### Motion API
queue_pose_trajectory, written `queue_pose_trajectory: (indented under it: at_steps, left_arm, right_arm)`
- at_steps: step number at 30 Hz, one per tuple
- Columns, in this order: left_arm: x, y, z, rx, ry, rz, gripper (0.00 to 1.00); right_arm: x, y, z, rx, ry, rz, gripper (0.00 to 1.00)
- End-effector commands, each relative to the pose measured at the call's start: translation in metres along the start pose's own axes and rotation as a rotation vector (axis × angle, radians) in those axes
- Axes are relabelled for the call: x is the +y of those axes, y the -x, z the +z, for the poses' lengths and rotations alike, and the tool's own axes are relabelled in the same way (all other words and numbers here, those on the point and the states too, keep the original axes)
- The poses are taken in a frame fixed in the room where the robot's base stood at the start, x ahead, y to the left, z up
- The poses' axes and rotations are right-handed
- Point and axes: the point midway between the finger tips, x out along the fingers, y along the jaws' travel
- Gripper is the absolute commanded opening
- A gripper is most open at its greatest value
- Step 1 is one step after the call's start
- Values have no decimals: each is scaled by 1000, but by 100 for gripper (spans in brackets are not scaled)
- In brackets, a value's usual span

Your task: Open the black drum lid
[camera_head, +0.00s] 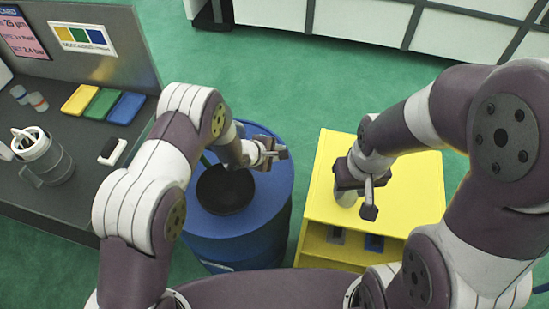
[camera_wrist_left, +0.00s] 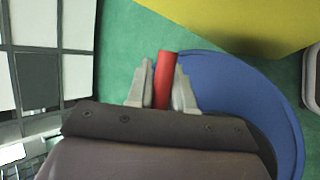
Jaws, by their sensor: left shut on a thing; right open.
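A blue drum (camera_head: 262,208) stands in the middle of the head view, with a round black area (camera_head: 226,190) on its top. I cannot tell whether this is the lid lying flat or an opening; my left arm covers part of it. My left gripper (camera_head: 268,152) is over the drum's far right rim. In the left wrist view it is shut on a red bar-like piece (camera_wrist_left: 165,72), with the blue drum (camera_wrist_left: 255,90) just to the right. My right gripper (camera_head: 368,192) is open above the yellow cabinet, to the right of the drum.
The yellow cabinet (camera_head: 420,195) stands right of the drum, close to it. A dark bench (camera_head: 85,190) at left carries a grey jug (camera_head: 48,160), coloured trays (camera_head: 103,104) and a small black-and-white box (camera_head: 112,151). Green floor (camera_head: 290,75) behind is clear.

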Motion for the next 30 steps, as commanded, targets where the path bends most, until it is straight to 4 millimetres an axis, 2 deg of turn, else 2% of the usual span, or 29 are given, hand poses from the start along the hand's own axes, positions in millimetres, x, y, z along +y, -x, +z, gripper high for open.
queue_pose_trajectory:
  at_steps: [9, 26, 27, 29, 30]
  left_arm:
    - [12, -6, -2, 0, -1, 1, 0]
    - [12, -7, -3, 0, 0, -2, 0]
    - [12, -7, -3, 0, 0, -2, 24]
    - [12, -7, -3, 0, 0, -2, 42]
    - [12, -7, -3, 0, 0, -2, 42]
  right_arm:
    - [0, 6, -1, 0, 0, 0, 43]
    - [0, 6, -1, 0, 0, 0, 43]
    - [0, 6, -1, 0, 0, 0, 43]
    - [0, 6, -1, 0, 0, 0, 43]
    - [0, 6, -1, 0, 0, 0, 43]
